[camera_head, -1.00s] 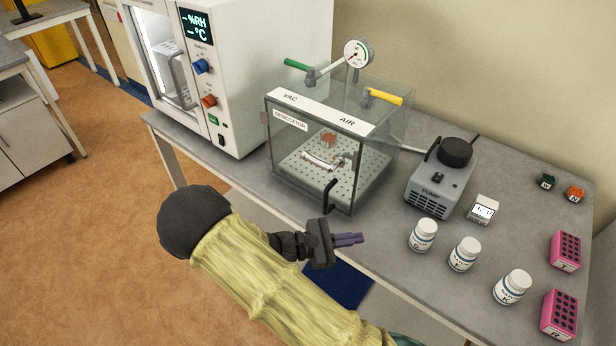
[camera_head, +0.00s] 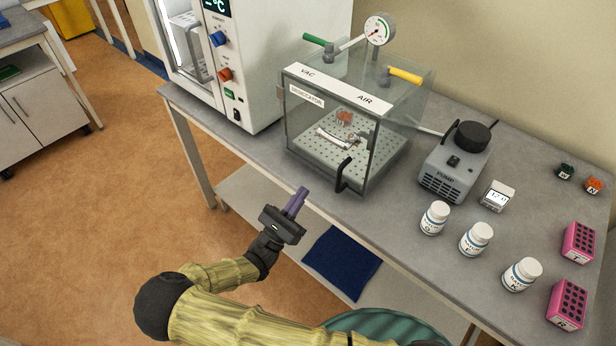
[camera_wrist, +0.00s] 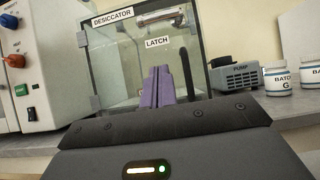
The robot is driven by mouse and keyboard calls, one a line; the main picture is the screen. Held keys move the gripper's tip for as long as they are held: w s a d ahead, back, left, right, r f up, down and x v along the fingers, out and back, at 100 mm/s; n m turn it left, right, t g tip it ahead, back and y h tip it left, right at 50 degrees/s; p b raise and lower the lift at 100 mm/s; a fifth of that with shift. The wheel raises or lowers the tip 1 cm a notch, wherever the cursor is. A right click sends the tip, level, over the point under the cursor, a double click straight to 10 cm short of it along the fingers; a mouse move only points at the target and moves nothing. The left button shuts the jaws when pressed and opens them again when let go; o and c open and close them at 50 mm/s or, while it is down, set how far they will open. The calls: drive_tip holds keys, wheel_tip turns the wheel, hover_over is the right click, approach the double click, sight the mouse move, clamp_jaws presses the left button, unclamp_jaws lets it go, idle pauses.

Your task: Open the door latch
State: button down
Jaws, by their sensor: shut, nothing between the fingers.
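The desiccator (camera_head: 350,120) is a clear box on the bench with a door on its front face. Its door latch is a black upright bar (camera_head: 343,175) at the lower right of that face. In the wrist view the latch (camera_wrist: 187,70) stands just right of my fingers, behind them, and a LATCH label (camera_wrist: 157,42) is on the door. My gripper (camera_head: 302,194) has purple fingers, shut and empty, in front of the bench edge, left of and lower than the latch in the head view. It also shows in the wrist view (camera_wrist: 160,85). They look apart.
A white chamber (camera_head: 250,70) with knobs stands left of the desiccator. A pump (camera_head: 450,170), several white bottles (camera_head: 434,218) and pink racks (camera_head: 578,242) stand to its right. A blue mat (camera_head: 342,262) lies on the lower shelf. The floor at left is clear.

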drive_tip(key=s+a+r+p+x, duration=0.1)
drive_tip(key=p+x, duration=0.4)
drive_tip(key=x, duration=0.7)
drive_tip(key=shift+r, duration=0.65)
drive_tip(key=shift+s+a, duration=0.1)
drive_tip(key=shift+a, duration=0.05)
drive_tip(key=shift+d+r+m+g+h, duration=0.1)
drive_tip(key=shift+d+m+g+h, duration=0.15)
drive_tip(key=shift+m+h, duration=0.2)
